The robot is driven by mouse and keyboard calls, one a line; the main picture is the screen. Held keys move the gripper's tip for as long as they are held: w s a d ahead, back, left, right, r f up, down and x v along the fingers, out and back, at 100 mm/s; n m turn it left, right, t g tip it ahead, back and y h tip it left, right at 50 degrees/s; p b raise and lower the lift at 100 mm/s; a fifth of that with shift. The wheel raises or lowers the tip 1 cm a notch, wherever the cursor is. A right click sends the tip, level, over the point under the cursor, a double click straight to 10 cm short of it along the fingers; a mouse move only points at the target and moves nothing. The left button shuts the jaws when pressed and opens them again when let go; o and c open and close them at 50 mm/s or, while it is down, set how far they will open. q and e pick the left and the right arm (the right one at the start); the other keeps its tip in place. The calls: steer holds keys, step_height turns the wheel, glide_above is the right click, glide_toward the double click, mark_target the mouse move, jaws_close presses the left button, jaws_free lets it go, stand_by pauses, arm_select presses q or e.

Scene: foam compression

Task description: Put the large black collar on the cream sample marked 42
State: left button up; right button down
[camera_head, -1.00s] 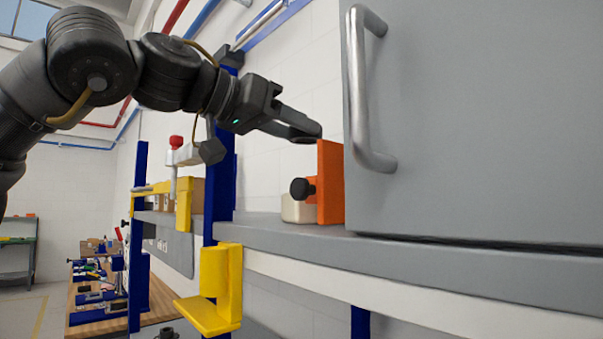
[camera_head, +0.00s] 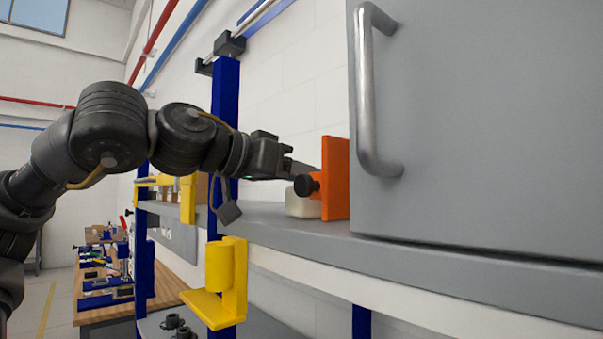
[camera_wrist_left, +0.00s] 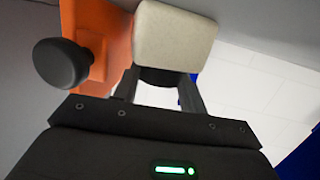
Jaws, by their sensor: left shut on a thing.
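The cream sample (camera_head: 303,205) is a small rounded block on the grey shelf, beside an upright orange plate (camera_head: 337,178) with a black knob. It also shows in the left wrist view (camera_wrist_left: 173,35), just beyond my fingers; I see no number on it. My left gripper (camera_head: 302,168) is low above the shelf, close to the sample and the plate. In the wrist view its fingers (camera_wrist_left: 158,90) are shut on a dark piece, apparently the large black collar (camera_wrist_left: 160,77), beside the sample. I cannot tell whether collar and sample touch. My right gripper is out of view.
A large grey cabinet with a metal handle (camera_head: 366,95) stands just right of the orange plate. A blue post (camera_head: 225,100) and a yellow bracket (camera_head: 228,280) are at the left. The grey shelf (camera_head: 400,250) is clear in front.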

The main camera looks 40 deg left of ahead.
arm_select(q)
steer(key=shift+d, duration=0.1)
steer(key=shift+f+b, duration=0.2)
steer(key=shift+b, duration=0.1)
steer(key=o, duration=1)
steer(key=shift+c, duration=0.2)
steer(key=shift+r, duration=0.1)
steer(key=shift+r+p, duration=0.15)
steer(key=shift+p, duration=0.15)
steer(key=b+v, duration=0.4)
steer(key=v, duration=0.8)
steer(key=shift+r, duration=0.1)
